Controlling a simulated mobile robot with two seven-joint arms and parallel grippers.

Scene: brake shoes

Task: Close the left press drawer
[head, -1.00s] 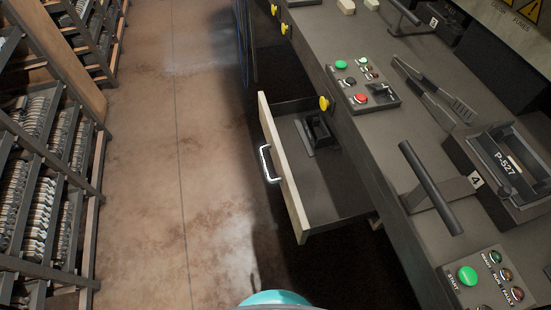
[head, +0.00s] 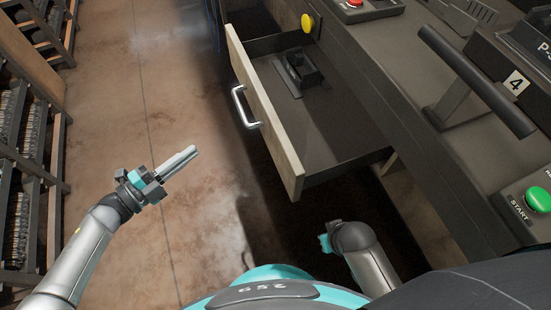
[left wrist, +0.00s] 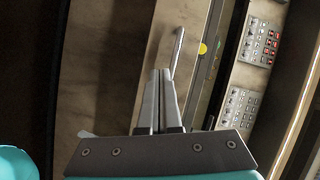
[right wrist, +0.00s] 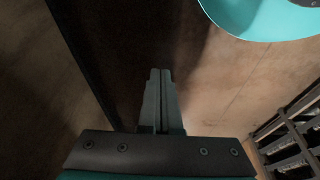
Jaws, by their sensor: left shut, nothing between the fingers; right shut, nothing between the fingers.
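The press drawer (head: 266,117) stands pulled out from the press bench in the head view, with a pale front panel and a silver handle (head: 243,107). A dark block-shaped fitting (head: 297,70) sits inside it. My left gripper (head: 193,151) is shut and empty, to the left of the drawer front and apart from it. In the left wrist view its fingertips (left wrist: 160,72) lie near the silver handle (left wrist: 176,52) in the picture; contact is not visible. My right gripper (head: 325,243) is low beside the bench, below the drawer; its fingers (right wrist: 160,72) are shut and empty over the floor.
The bench (head: 365,95) runs along the right, with a black lever (head: 477,80), a green START button (head: 538,198) and a yellow knob (head: 307,23). Racks (head: 30,150) line the left side. The aisle floor (head: 165,90) between is clear.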

